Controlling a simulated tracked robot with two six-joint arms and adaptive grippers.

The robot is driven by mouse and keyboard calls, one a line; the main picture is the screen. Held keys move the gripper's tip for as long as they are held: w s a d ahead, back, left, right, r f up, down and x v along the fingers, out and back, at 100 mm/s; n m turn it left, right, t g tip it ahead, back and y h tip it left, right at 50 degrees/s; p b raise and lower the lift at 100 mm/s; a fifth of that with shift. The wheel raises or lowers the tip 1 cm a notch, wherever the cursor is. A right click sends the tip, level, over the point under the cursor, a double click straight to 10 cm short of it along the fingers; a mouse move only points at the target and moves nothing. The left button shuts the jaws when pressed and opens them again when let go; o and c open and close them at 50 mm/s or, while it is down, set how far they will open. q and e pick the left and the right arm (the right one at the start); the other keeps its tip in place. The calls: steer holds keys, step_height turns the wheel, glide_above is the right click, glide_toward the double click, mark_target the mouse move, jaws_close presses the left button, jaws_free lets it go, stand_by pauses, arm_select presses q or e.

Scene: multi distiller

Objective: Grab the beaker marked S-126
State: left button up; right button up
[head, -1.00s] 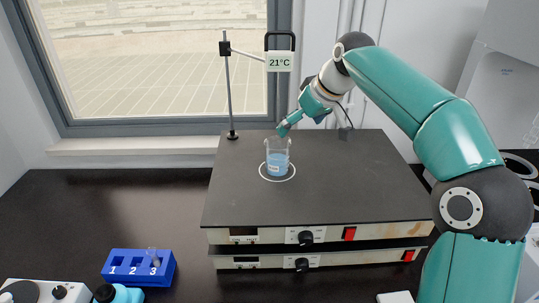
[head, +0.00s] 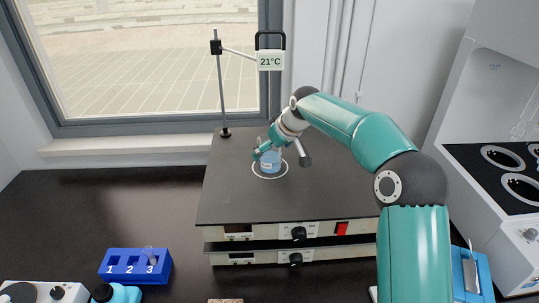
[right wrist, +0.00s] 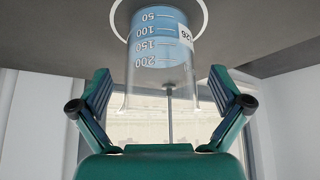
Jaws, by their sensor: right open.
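The beaker (head: 270,166) is clear glass with blue liquid and stands upright inside a white ring on the black hotplate top. In the right wrist view the beaker (right wrist: 158,50) appears upside down, with a volume scale and a white label ending in 126; the rest of the label is turned out of sight. My right gripper (head: 262,151) is at the beaker's upper part and partly covers it. In the right wrist view my right gripper (right wrist: 163,88) is open, one finger on each side of the rim, with gaps to the glass. My left gripper is out of view.
A 21°C display (head: 270,60) hangs from a stand (head: 221,95) behind the beaker. The hotplate (head: 245,208) has knobs and a red switch in front. A blue numbered rack (head: 135,267) sits at lower left.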

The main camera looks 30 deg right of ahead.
steer(key=shift+x, duration=0.85)
steer(key=c, duration=1.4)
steer(key=shift+r+p, duration=0.3)
